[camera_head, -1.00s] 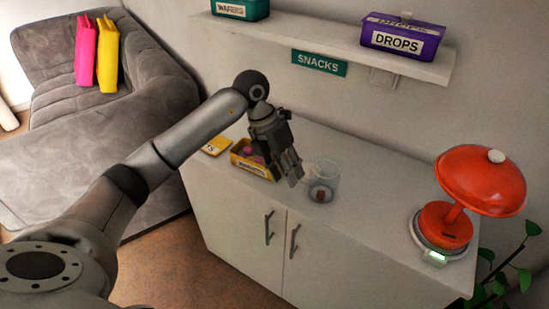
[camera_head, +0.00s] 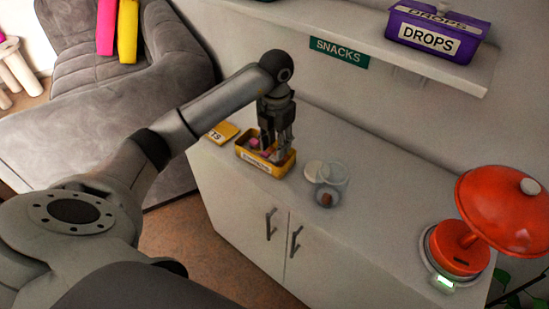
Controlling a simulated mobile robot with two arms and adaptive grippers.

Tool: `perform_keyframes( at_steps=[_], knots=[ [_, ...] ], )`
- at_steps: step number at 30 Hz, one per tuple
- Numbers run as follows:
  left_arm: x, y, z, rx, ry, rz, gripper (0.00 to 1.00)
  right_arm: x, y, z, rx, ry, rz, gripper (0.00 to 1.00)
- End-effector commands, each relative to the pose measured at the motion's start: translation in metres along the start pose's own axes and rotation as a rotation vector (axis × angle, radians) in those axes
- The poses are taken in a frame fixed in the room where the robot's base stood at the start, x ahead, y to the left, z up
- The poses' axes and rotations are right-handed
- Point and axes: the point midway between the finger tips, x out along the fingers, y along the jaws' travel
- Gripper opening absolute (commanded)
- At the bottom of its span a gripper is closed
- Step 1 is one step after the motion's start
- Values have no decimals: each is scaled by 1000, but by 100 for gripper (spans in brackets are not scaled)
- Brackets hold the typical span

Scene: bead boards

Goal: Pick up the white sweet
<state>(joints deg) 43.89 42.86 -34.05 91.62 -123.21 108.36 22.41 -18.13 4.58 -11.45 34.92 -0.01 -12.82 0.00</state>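A yellow tin (camera_head: 283,171) stands open on the white cabinet, with a few pink sweets (camera_head: 255,143) showing inside. I cannot make out a white sweet in it; my gripper hides part of the inside. My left gripper (camera_head: 274,152) points down over the tin, its fingertips at or just inside the rim. Its fingers look apart, and I see nothing held between them. My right gripper is not in view.
A clear glass jar (camera_head: 338,180) with a brown piece (camera_head: 326,199) and a pale round disc (camera_head: 314,170) are right of the tin. A yellow lid (camera_head: 222,132) lies left. A purple DROPS box (camera_head: 438,36) sits on the shelf above.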

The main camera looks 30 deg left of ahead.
Motion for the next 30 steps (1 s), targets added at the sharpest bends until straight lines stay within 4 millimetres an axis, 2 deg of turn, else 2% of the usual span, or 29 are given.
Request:
perform_keyframes(
  at_steps=[3, 7, 11, 18, 23, 30],
  knots=[
    [14, 1, -1, 0, 6, -2, 36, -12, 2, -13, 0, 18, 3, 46],
    [35, 2, 0, 0, 4, -2, 36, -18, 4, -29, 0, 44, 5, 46],
    [45, 2, 0, 0, 1, -1, 36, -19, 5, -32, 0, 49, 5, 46],
    [47, 3, 0, 0, 0, 0, 35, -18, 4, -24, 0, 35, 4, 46],
    [47, 3, 0, 0, 0, 0, 16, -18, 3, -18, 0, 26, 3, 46],
    [46, 3, 0, 0, 0, 0, 16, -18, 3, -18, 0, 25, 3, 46]
  ],
)
